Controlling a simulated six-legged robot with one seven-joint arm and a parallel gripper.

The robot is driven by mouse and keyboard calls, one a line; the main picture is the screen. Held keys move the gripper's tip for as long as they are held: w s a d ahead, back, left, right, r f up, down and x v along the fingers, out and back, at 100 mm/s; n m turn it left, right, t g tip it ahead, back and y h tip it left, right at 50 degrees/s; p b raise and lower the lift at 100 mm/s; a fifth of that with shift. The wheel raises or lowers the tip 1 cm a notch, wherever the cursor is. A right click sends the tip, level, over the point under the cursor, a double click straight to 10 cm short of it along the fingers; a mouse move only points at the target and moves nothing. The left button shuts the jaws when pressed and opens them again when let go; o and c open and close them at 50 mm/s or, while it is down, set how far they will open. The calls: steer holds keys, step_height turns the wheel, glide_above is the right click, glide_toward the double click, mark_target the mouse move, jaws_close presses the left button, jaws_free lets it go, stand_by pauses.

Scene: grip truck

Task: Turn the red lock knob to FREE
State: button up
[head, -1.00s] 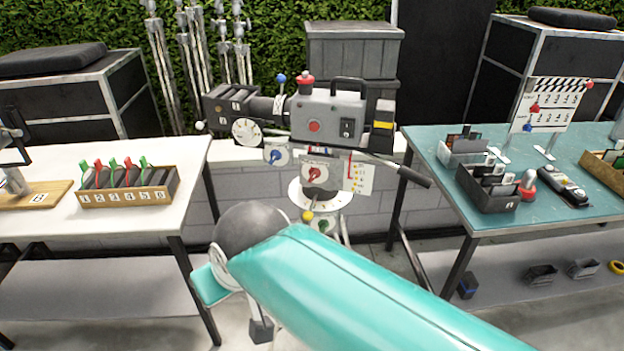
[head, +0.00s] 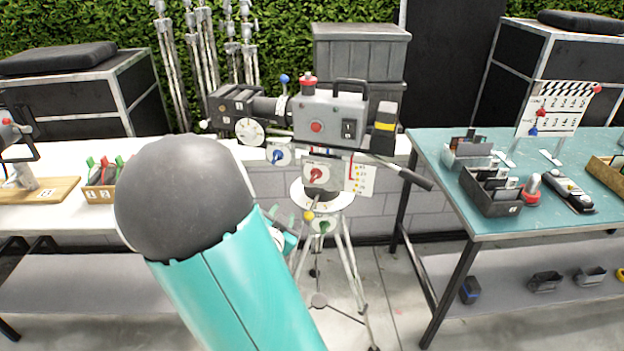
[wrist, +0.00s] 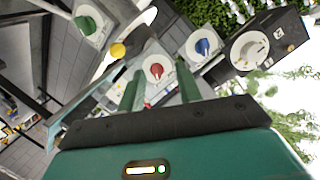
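The red lock knob (head: 316,175) is on a white plate below the film camera, on the tripod head, in the head view. It also shows in the wrist view (wrist: 156,71), as a red knob on a pale round dial. The lettering on its plate is too small to read. My gripper (wrist: 160,70) is open, its two green fingers apart. In the wrist view the knob appears between and beyond the fingertips, with no contact visible. In the head view, my arm hides most of the gripper; a small teal part shows below left of the knob.
A blue knob (head: 280,154) sits left of the red one. A yellow knob (head: 309,216) and a green knob (head: 324,227) are lower on the tripod. A pan handle (head: 405,173) juts right. A white table (head: 70,225) and a teal table (head: 540,215) flank the tripod.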

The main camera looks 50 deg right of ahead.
mark_target(315, 178)
steer(key=d+h, duration=0.1)
steer(key=d, duration=0.4)
steer(key=w+d+r+h, duration=0.1)
steer(key=d, duration=0.4)
steer(key=d+m+g+h, duration=0.1)
steer(key=d, duration=0.5)
steer(key=shift+w+r, duration=0.35)
steer(key=shift+r, duration=0.05)
steer(key=c, duration=0.6)
